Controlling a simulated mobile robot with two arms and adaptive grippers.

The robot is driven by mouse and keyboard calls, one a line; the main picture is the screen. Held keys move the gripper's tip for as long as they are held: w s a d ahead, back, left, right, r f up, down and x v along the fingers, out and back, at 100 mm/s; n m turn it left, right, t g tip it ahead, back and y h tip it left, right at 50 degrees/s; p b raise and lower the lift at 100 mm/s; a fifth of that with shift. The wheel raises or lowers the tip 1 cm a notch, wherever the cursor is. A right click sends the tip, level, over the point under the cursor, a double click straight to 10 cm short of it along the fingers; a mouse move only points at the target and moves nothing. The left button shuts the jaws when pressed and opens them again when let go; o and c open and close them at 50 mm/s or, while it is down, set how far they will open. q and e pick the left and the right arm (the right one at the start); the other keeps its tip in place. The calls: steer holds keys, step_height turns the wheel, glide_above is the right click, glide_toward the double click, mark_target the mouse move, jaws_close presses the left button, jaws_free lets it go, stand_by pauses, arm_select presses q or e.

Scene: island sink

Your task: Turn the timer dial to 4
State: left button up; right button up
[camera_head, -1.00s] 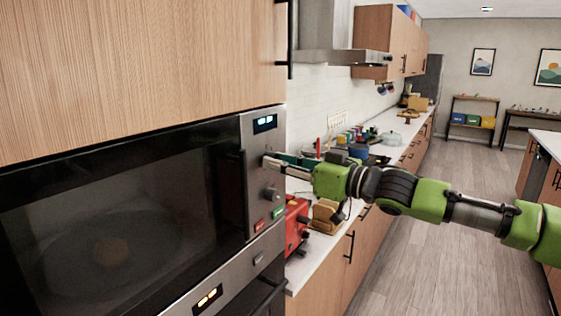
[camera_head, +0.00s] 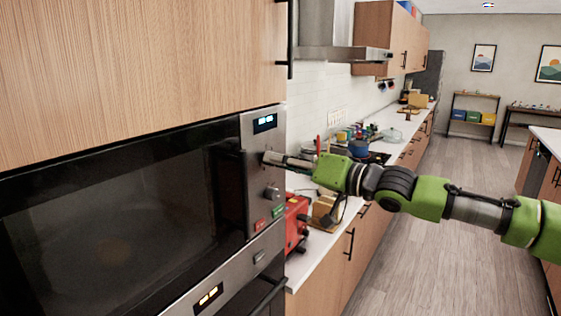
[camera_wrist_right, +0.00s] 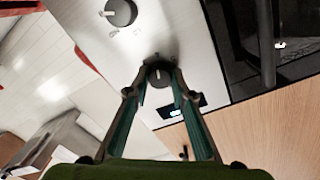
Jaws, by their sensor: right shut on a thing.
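The microwave control panel (camera_head: 263,138) has a lit blue display (camera_head: 265,123) at its top. The timer dial (camera_wrist_right: 159,76), the one nearer the display, shows between the two fingertips of my right gripper (camera_wrist_right: 160,70) in the wrist view. The fingers are closed on its sides. In the head view my right gripper (camera_head: 268,157) reaches the panel from the right and hides this dial. A second dial (camera_head: 271,192) sits below it and also shows in the wrist view (camera_wrist_right: 120,12). The dial's number markings are too small to read. My left gripper is out of view.
The dark microwave door (camera_head: 120,215) fills the left, with its handle (camera_head: 230,190) beside the panel. A red toaster (camera_head: 296,222) stands on the counter below my right gripper.

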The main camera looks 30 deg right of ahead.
steer(key=shift+f, duration=0.25)
steer(key=o, duration=1.1)
steer(key=shift+r, duration=0.1)
steer(key=shift+r, duration=0.1)
steer(key=shift+s, duration=0.15)
steer(key=v, duration=1.2)
steer(key=shift+d, duration=0.1)
